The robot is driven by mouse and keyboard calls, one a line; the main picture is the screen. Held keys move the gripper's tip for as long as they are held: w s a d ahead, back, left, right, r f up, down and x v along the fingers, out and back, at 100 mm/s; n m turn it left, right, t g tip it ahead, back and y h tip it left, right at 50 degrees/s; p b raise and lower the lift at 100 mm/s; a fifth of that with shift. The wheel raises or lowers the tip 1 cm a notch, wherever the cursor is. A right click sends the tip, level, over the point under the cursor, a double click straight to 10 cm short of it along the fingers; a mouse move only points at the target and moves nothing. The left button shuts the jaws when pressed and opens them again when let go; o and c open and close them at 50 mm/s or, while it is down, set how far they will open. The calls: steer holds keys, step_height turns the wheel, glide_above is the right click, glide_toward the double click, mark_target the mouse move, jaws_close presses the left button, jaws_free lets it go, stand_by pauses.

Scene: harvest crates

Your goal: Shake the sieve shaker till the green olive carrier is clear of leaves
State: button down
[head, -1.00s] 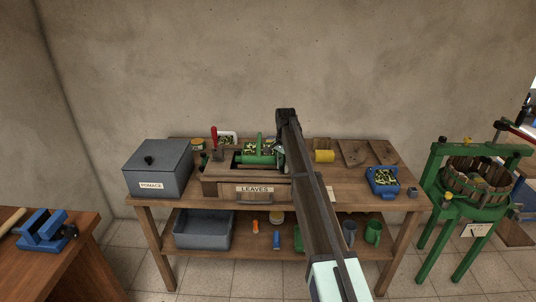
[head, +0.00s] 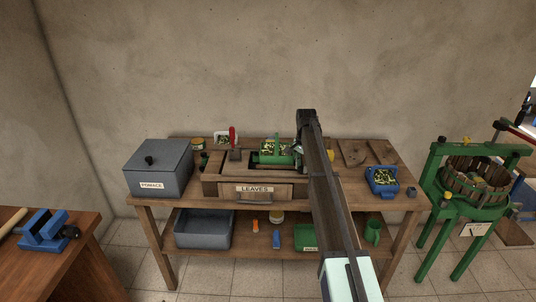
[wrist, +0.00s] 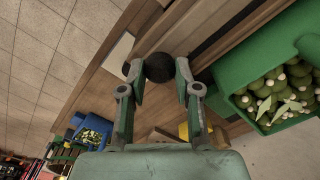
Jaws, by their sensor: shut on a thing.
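The green olive carrier (head: 280,160) sits in the wooden sieve shaker (head: 212,188) on the bench. In the wrist view the carrier (wrist: 232,62) is at the right, holding green olives with several pale, pointed leaves lying among them. My gripper (wrist: 158,74) is shut on a dark round knob (wrist: 159,66) beside the carrier. In the head view my gripper (head: 299,157) is at the carrier's right end, and the arm hides the knob. A drawer marked LEAVES (head: 275,193) is at the shaker's front.
A grey POMACE bin (head: 158,172) stands at the left. A red-handled part (head: 232,137) stands upright at the shaker's left. A blue crate of olives (head: 383,189) is at the right. A yellow object (wrist: 184,131) lies near my gripper. A green press (head: 455,200) stands farther right.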

mark_target(283, 173)
steer(key=shift+w+a+f+p, duration=0.1)
steer(key=shift+w+a+p, duration=0.1)
steer(key=shift+a, duration=1.85)
steer(key=shift+w+a+f+p, duration=0.1)
steer(key=shift+a+p, duration=0.1)
steer(key=shift+a, duration=1.8)
steer(key=shift+s+d+p, duration=0.2)
steer(key=shift+s+d, duration=0.05)
steer(key=shift+d, duration=1.75)
steer(key=shift+s+d+p, duration=0.15)
steer(key=shift+s+d, duration=0.05)
steer(key=shift+d, duration=1.8)
steer(key=shift+w+a+p, duration=0.15)
steer(key=shift+w+a, duration=0.05)
steer(key=shift+a, duration=1.8)
steer(key=shift+w+a+p, duration=0.15)
steer(key=shift+w+a, duration=0.05)
steer(key=shift+a, duration=1.75)
steer(key=c, duration=0.7)
jaws_free()
steer(key=shift+c, duration=0.2)
steer(key=shift+r, duration=0.1)
steer(key=shift+w, duration=0.1)
